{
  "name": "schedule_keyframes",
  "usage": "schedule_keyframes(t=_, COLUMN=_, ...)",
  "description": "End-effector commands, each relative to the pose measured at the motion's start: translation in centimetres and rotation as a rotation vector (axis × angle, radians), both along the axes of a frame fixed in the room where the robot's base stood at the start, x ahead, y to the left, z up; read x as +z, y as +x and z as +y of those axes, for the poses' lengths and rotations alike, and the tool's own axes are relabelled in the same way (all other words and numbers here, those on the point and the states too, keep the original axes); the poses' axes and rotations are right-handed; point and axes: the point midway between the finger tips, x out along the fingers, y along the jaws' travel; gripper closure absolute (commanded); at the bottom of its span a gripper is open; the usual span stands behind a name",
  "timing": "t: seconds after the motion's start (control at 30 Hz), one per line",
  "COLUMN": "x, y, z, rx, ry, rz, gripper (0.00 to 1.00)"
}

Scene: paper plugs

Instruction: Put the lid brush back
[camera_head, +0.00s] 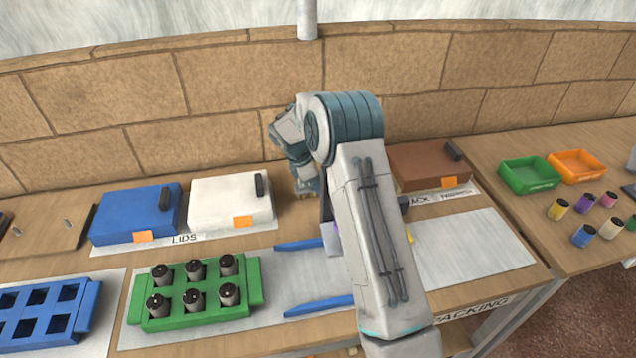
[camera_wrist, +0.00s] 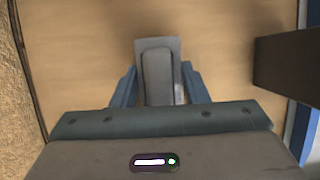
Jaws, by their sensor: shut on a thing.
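In the wrist view, my gripper (camera_wrist: 158,88) is shut on a grey, block-like thing (camera_wrist: 157,68), which I take to be the lid brush. The blue fingers press on both its sides, and its far end points away over bare wood. Its underside is hidden. In the head view, my arm reaches to the back of the table, and the wrist comes down just right of the white lid box (camera_head: 222,205). The fingertips and the brush cannot be made out there, partly behind my arm.
A blue lid box (camera_head: 135,214) stands left of the white one, and a brown box (camera_head: 425,166) stands right of my arm. A green rack (camera_head: 160,317) with several dark plugs, an empty blue rack (camera_head: 40,312) and blue bars (camera_head: 318,307) lie in front. A dark block (camera_wrist: 290,63) is close right in the wrist view.

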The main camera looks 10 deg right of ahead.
Motion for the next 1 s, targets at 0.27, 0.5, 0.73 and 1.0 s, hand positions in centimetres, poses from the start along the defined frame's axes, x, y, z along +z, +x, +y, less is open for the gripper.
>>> schedule_keyframes(t=0.27, x=-0.2, y=0.1, z=0.0, rx=0.000, ry=0.000, rz=-0.002, gripper=0.84)
schedule_keyframes(t=0.5, x=-0.3, y=0.1, z=0.0, rx=0.000, ry=0.000, rz=-0.002, gripper=0.38)
schedule_keyframes(t=0.73, x=-0.1, y=0.1, z=0.0, rx=-0.001, ry=0.000, rz=-0.003, gripper=0.38)
schedule_keyframes(t=1.0, x=3.4, y=0.2, z=1.5, rx=-0.001, ry=0.002, rz=-0.007, gripper=0.38)
